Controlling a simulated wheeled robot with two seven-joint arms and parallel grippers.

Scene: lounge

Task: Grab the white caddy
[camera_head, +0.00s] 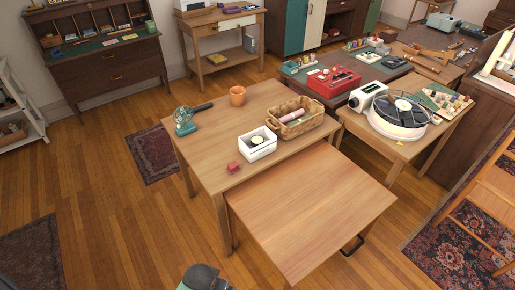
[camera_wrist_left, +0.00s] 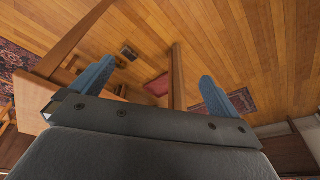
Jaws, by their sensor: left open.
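A dark rounded part of mine shows at the bottom edge of the head view, well apart from the caddy. My right gripper is not in view.
A wicker basket (camera_head: 295,121) stands just right of the caddy. A terracotta pot (camera_head: 237,96), a teal-based globe-like item (camera_head: 184,122) and a small red block (camera_head: 233,167) share the table. A bare lower wooden table (camera_head: 311,208) adjoins its front. The floor at left is mostly clear.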

